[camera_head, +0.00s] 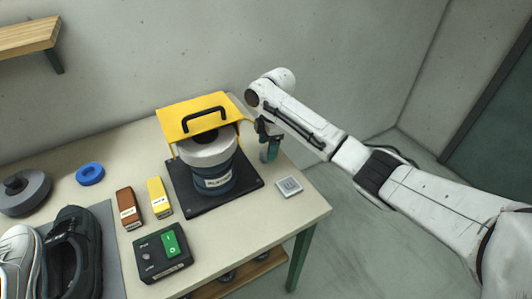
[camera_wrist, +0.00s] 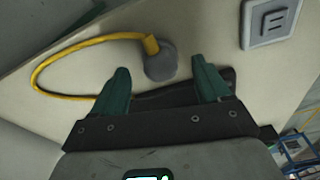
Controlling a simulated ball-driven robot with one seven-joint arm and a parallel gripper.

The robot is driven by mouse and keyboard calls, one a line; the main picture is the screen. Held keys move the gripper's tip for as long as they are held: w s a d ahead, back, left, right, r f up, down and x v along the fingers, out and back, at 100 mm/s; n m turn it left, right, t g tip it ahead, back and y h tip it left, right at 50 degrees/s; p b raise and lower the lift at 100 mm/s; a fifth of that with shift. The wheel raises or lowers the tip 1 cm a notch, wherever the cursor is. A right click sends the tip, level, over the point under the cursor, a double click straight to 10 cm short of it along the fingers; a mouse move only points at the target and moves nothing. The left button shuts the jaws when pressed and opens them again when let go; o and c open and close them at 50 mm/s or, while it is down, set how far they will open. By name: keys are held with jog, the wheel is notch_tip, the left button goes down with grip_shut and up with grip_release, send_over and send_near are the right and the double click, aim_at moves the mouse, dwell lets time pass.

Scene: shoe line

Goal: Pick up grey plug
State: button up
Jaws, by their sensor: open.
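The grey plug (camera_wrist: 160,64) is a round dark grey piece on the tabletop in the wrist view, with a yellow cable (camera_wrist: 62,58) looping from it to the left. My gripper (camera_wrist: 159,72) is open, its two green fingers spread left and right of the plug, with nothing held. The fingertips look close to the plug; I cannot tell their exact height over it. In the head view my gripper (camera_head: 268,150) is at the table's back right, beside the yellow-hooded machine (camera_head: 195,115). The plug cannot be made out there.
A grey socket plate (camera_head: 289,187) lies on the table to the right; it also shows in the wrist view (camera_wrist: 268,20). The machine stands on a black base plate (camera_head: 247,190) close left of my gripper. The table's right edge is near.

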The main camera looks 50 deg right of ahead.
jog(key=shift+w+a+f, duration=0.1)
jog(key=shift+f, duration=0.6)
jog(key=shift+w+a+f, duration=0.1)
jog(key=shift+f, duration=0.6)
jog(key=c, duration=1.1)
jog(key=shift+r, duration=0.1)
jog(key=shift+c, duration=0.2)
